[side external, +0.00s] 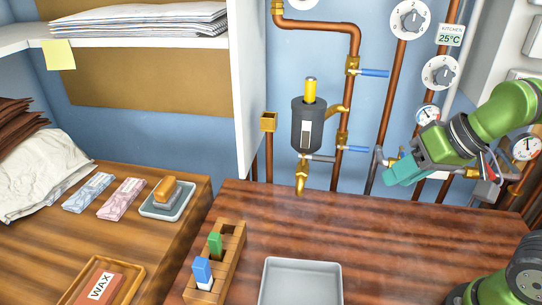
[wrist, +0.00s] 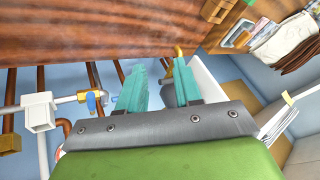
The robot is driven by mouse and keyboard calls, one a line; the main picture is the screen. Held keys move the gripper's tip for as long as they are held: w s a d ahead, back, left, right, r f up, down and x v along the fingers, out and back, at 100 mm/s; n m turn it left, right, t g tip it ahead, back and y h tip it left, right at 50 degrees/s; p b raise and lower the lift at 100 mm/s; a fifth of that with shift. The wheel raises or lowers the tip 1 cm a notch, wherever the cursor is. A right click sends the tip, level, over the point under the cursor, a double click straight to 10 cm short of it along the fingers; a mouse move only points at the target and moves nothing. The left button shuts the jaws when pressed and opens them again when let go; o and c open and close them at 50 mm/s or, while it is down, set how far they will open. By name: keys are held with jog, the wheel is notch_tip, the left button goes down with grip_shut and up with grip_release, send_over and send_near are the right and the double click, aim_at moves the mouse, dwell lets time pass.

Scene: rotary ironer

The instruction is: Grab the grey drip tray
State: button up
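A light grey rectangular tray (side external: 301,264), which looks like the drip tray, lies on the reddish-brown wooden worktop (side external: 390,250). It is at the bottom middle of the side view, with its near part cut off. It appears empty. I cannot make it out in the wrist view. My gripper (side external: 405,171) has teal fingers and is up by the pipe wall, right of and well away from the tray. In the wrist view my gripper (wrist: 159,80) has its two fingers apart, with nothing between them.
A wooden rack (side external: 229,262) with a blue and a green block stands left of the tray. A smaller grey dish (side external: 152,210) holding an orange-topped brush or block sits on the left counter. Copper pipes (side external: 356,80), valves and a grey cylinder (side external: 307,130) line the wall near my gripper.

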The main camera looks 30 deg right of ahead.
jog(key=w+a+f+n+g, duration=0.2)
jog(key=w+a+g, duration=0.25)
jog(key=a, duration=0.75)
jog(key=m+g+h, duration=0.2)
jog(key=m, duration=0.5)
send_over(261, 290)
jog(key=w, duration=0.1)
jog(key=f, duration=1.5)
jog(key=shift+w+d, duration=0.1)
jog(key=shift+d, duration=0.15)
jog(key=f, duration=0.2)
jog(key=s+f, duration=0.1)
jog(key=f, duration=0.1)
jog(key=shift+s+a+f, duration=0.1)
jog(key=shift+a, duration=0.1)
jog(key=shift+f, duration=0.6)
jog(key=shift+c, duration=0.5)
grip_shut()
